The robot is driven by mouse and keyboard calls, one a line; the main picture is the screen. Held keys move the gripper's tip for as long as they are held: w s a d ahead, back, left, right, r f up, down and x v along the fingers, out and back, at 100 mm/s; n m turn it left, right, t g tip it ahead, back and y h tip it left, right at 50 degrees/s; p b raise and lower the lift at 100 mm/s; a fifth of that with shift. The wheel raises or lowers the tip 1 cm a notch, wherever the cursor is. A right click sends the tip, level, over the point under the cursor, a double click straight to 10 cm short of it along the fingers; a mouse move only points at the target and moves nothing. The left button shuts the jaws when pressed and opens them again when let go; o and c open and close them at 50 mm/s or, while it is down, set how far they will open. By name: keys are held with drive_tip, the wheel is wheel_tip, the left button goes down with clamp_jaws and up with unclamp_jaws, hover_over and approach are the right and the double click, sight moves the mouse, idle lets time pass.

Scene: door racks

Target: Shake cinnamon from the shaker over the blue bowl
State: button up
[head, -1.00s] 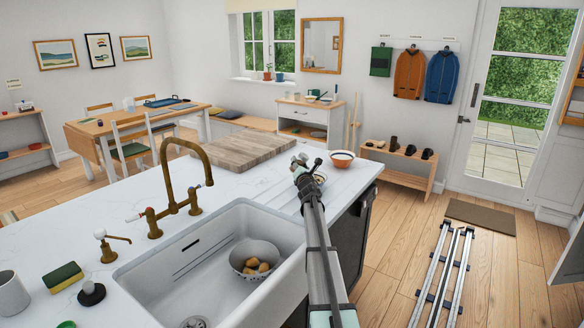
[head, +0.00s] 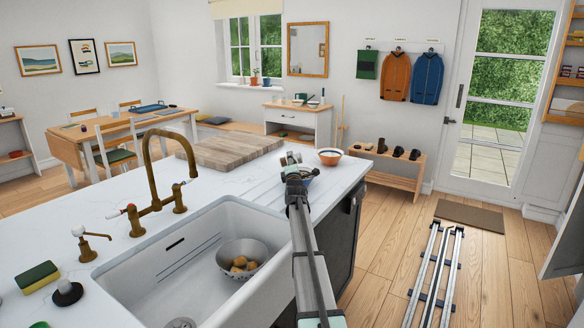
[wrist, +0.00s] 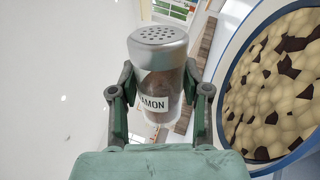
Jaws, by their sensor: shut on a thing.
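The cinnamon shaker (wrist: 158,70), a clear jar with a perforated metal cap and a label ending in "AMON", is between the fingers of my gripper (wrist: 160,88) in the wrist view. My gripper is shut on its sides. The blue bowl (wrist: 235,60), blue-rimmed and filled with pale and dark brown chunks, is close to the right of the shaker there. In the head view, the blue bowl (head: 309,172) is at the counter's far end, partly hidden behind my gripper (head: 291,160). No falling cinnamon shows.
An orange-and-white bowl (head: 330,157) stands just beyond on the white counter (head: 215,190). A wooden board (head: 228,150), a brass tap (head: 150,180) and a sink with a colander (head: 242,256) are to the left. Floor rails (head: 436,275) lie right.

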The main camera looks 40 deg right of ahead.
drive_tip(key=shift+a+r+m+p, duration=0.1)
drive_tip(key=shift+r+m+p, duration=0.3)
drive_tip(key=shift+r+p, duration=0.35)
drive_tip(key=m+p, duration=0.2)
drive_tip(key=p, duration=0.1)
drive_tip(key=m+h+p, duration=0.1)
drive_tip(key=m+p, duration=0.1)
drive_tip(key=p, duration=0.1)
drive_tip(key=shift+r+g+h, duration=0.3)
drive_tip(key=shift+r+g, duration=0.1)
drive_tip(key=m+p, duration=0.1)
drive_tip(key=p, duration=0.1)
drive_tip(key=m+p, duration=0.2)
drive_tip(key=shift+r+g+h, duration=0.25)
drive_tip(key=shift+g+h, duration=0.15)
drive_tip(key=shift+m+g+h+p, duration=0.3)
drive_tip(key=shift+m+p, duration=0.6)
drive_tip(key=shift+p, duration=0.25)
drive_tip(key=shift+f+m, duration=0.1)
drive_tip(key=shift+m, duration=0.2)
wheel_tip(320, 180, up, 3)
drive_tip(key=p, duration=0.4)
